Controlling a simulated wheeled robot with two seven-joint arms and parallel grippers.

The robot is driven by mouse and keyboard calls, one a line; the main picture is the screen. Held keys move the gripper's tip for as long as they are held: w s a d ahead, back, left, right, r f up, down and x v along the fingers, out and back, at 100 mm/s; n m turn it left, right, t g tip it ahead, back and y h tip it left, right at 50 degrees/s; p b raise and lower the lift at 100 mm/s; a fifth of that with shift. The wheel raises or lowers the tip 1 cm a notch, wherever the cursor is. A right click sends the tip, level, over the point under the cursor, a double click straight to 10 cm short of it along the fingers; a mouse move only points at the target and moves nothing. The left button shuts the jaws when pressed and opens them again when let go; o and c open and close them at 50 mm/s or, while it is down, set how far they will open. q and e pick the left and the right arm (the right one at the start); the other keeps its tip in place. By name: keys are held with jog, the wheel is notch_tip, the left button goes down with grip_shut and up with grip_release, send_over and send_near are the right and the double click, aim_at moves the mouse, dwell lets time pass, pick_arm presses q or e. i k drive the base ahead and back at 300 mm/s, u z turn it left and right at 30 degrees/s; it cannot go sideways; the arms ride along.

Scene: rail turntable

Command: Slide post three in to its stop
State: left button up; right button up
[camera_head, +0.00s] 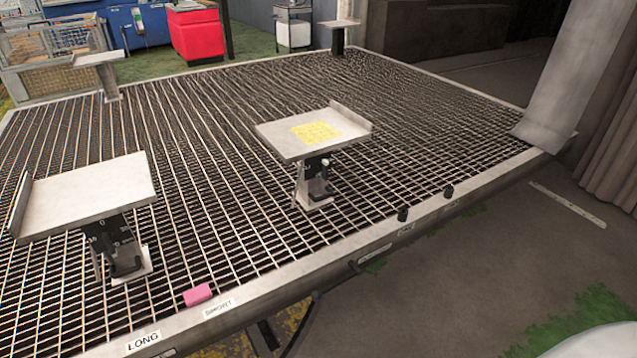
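Several posts with flat plate tops stand on a metal grating table (240,245). The near-left post (118,250) carries a grey plate (90,195) with a raised lip on its left edge. The middle post (314,185) carries a plate (280,137) with a raised lip on its right edge and a yellow patch (316,132) on top. A back-left post (110,85) and a back-right post (338,42) bear smaller-looking plates. I cannot read which is post three. Neither of my grippers is in view.
A pink block (198,294) lies near the front rim, by labels LONG (144,340) and SHORT (218,309). Black knobs (403,214) line the right front rim. A tilted grey panel (575,75) stands at the right corner. Grating between the two near posts is clear.

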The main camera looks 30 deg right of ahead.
aim_at(312, 194)
jog(key=u, duration=0.2)
jog(key=k, duration=0.4)
jog(key=z, duration=1.4)
jog(key=i, duration=1.85)
jog(key=u, duration=1.1)
jog(key=i, duration=0.25)
jog(key=u, duration=0.2)
